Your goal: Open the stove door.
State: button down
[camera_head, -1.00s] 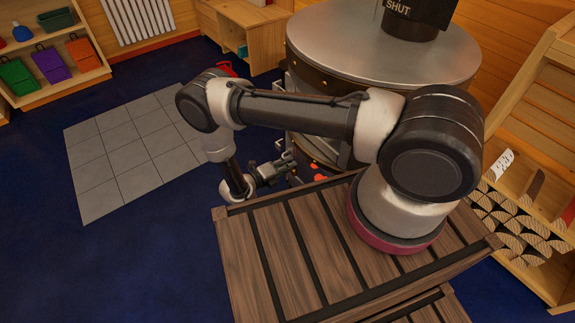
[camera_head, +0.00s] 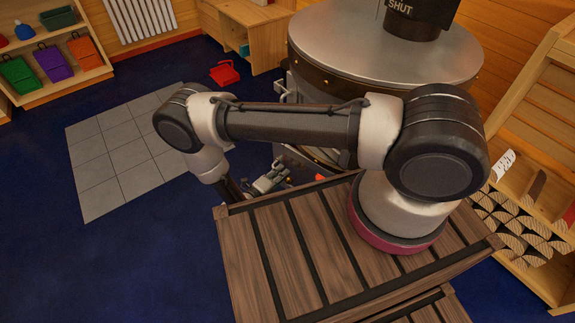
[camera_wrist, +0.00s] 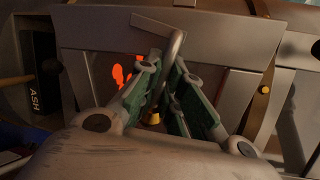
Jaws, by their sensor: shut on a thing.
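The stove (camera_head: 385,60) is a large round grey metal body with a flat top. My arm hides much of its front in the head view. In the wrist view the stove door (camera_wrist: 215,48) is a grey metal frame with orange flame shapes in its opening. A bent silver door handle (camera_wrist: 177,42) stands out from it and runs down between my fingers. My gripper (camera_wrist: 166,72) has green pads and is shut on the handle. In the head view my gripper (camera_head: 268,181) is low in front of the stove. I cannot tell how far the door stands open.
An ASH-labelled part (camera_wrist: 40,85) is at the left in the wrist view. Grey floor tiles (camera_head: 115,150) and clear blue floor lie left of the stove. A red object (camera_head: 224,73) lies on the floor behind. A log rack (camera_head: 525,225) stands at the right.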

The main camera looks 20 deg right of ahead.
jog(key=shift+n+t+y, duration=0.4)
jog(key=shift+t, duration=0.2)
jog(key=s+a, duration=0.2)
jog(key=s, duration=0.1)
jog(key=shift+s+a, duration=0.15)
jog(key=shift+a, duration=0.25)
jog(key=c, duration=1.5)
grip_release()
jog(key=shift+c, duration=0.2)
